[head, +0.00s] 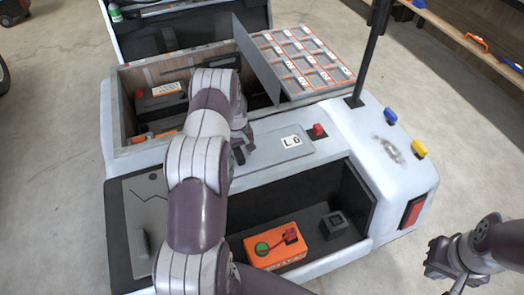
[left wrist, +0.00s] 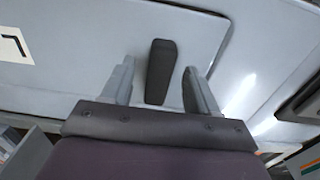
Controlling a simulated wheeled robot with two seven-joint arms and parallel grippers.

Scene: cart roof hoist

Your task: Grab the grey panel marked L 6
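The grey panel (head: 268,150) marked L 6 lies flat on top of the white cart, in front of the open bay. Its white label (head: 291,141) faces up near the right end. A dark upright handle (head: 239,156) stands near its left end. My left gripper (head: 244,138) is over that end, pointing down. In the left wrist view the handle (left wrist: 160,72) stands between the two spread fingers, with a gap on each side. The panel (left wrist: 95,35) fills much of that view. My right gripper (head: 440,268) is off the cart at the lower right; its fingers are unclear.
A grey gridded tray (head: 302,62) and an upright dark plate (head: 257,60) stand behind the panel. A dark post (head: 371,50) rises at the right. An orange box (head: 275,250) sits in the front recess. A red knob (head: 318,130) is beside the panel.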

